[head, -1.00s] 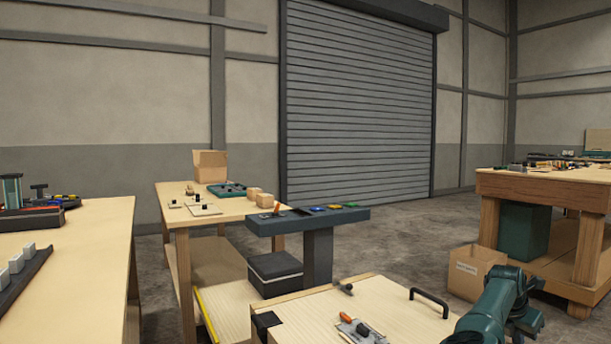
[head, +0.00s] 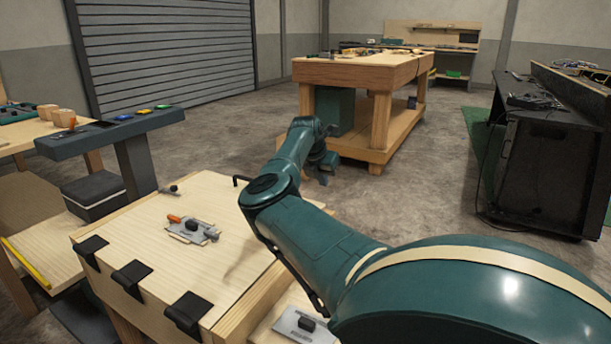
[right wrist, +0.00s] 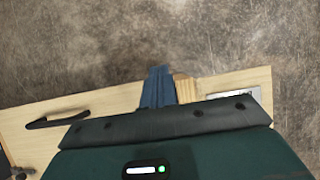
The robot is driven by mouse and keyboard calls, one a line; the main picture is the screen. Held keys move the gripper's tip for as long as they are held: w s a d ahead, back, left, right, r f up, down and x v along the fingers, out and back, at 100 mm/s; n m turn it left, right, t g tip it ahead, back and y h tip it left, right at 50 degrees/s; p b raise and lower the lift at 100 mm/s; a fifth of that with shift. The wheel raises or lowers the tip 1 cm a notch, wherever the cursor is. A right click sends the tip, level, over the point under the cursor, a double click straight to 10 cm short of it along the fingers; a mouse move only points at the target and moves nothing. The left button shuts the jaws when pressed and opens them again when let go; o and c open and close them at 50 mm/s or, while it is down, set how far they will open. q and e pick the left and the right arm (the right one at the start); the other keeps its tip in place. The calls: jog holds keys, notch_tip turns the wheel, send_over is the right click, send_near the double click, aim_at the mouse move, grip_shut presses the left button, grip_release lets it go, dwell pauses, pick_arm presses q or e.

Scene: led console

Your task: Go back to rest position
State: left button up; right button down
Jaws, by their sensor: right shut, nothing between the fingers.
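My right arm reaches in from the lower right of the head view, bends at its elbow and extends away past the wooden box. My right gripper (head: 323,180) hangs at its far end, small and partly hidden by the wrist, over the floor beyond the box. In the right wrist view its blue-grey fingers (right wrist: 157,86) are together and empty, with the box edge and floor behind them. The console (head: 110,130), a grey panel on a post with blue, green and yellow buttons, stands at the left of the head view. My left gripper is not in view.
The wooden box (head: 140,240) has black latches, a dark handle (right wrist: 57,121) and a small plate with an orange-handled part (head: 190,228) on top. A wooden workbench (head: 350,72) stands behind, a black desk (head: 545,170) at right. Open floor lies between.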

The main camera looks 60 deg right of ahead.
notch_tip(320, 180, up, 7)
jog(key=shift+r+p, duration=0.2)
jog(key=shift+p, duration=0.2)
